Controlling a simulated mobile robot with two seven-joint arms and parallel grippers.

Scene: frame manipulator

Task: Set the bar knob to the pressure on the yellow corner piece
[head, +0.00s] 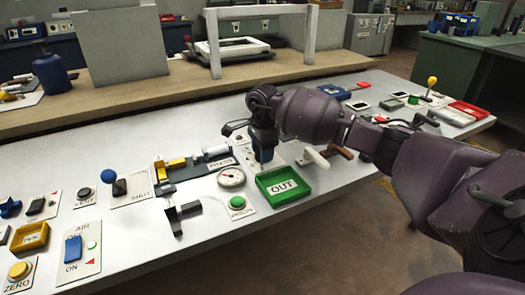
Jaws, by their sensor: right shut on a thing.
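My right gripper (263,154) points down over a white plate (284,155) with dark marks, in the middle of the bench. It is shut on what seems to be the bar knob, which the fingers and wrist mostly hide; its setting cannot be read. A yellow piece (177,165) sits in a dark fixture (192,171) left of the gripper; any number on it is too small to read. A yellow square frame (29,237) with a pale face lies at the far left. My left gripper is not in view.
A round gauge (231,177), a green button (237,202) and a green OUT tray (283,187) stand close to the gripper. A white handle (318,158) is just right. Switch panels fill the left end.

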